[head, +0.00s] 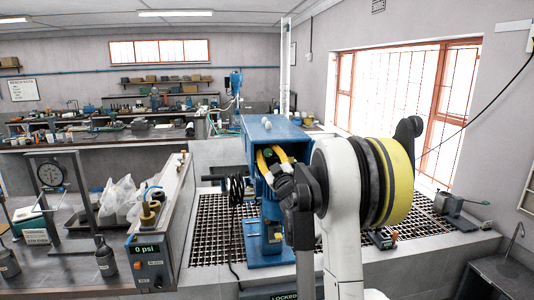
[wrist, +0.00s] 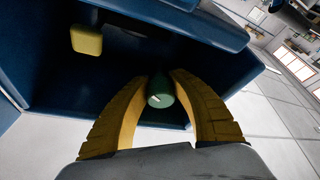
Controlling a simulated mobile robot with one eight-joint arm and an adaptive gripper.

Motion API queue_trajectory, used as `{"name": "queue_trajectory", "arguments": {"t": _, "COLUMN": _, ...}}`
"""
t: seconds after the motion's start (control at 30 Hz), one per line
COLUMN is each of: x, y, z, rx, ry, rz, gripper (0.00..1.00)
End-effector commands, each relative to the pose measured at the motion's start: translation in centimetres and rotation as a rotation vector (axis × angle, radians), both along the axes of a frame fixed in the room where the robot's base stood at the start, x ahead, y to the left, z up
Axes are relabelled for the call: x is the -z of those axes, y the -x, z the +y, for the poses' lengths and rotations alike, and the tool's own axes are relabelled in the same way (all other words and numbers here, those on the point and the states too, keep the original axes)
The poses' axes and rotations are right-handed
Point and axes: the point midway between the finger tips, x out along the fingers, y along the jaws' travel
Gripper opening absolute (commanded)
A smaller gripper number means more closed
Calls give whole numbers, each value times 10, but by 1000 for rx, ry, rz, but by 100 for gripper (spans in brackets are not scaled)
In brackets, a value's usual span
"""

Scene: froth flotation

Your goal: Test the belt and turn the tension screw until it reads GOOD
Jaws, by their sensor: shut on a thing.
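A green knob (wrist: 160,92) with a white mark on its end sits inside the open blue housing (wrist: 60,60); it looks like the tension screw. My gripper (wrist: 163,78) is shut on it, with one yellow finger on each side. In the head view my gripper (head: 273,158) reaches into the open front of the blue machine (head: 262,130). A yellow block (wrist: 87,40) hangs in the housing left of the knob, apart from my fingers. I cannot make out the belt or any GOOD reading.
A bench at left holds a dial gauge frame (head: 50,173) and a 0 psi box (head: 148,262). The machine stands on a floor grating (head: 212,235). A small grey device (head: 452,207) lies on the right ledge. A sign reading LOCKED (head: 284,296) is at the bottom.

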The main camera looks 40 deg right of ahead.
Motion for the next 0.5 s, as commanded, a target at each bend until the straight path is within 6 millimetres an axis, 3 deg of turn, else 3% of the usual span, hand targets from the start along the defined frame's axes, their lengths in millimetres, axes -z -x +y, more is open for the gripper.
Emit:
{"name": "queue_trajectory", "arguments": {"t": 0.13, "x": 0, "y": 0, "z": 0, "rx": 1, "ry": 0, "rz": 1, "gripper": 0}}
{"name": "queue_trajectory", "arguments": {"t": 0.17, "x": 0, "y": 0, "z": 0, "rx": 1, "ry": 0, "rz": 1, "gripper": 34}}
{"name": "queue_trajectory", "arguments": {"t": 0.2, "x": 0, "y": 0, "z": 0, "rx": 1, "ry": 0, "rz": 1, "gripper": 39}}
{"name": "queue_trajectory", "arguments": {"t": 0.5, "x": 1, "y": 1, "z": 0, "rx": 1, "ry": -1, "rz": 0, "gripper": 39}}
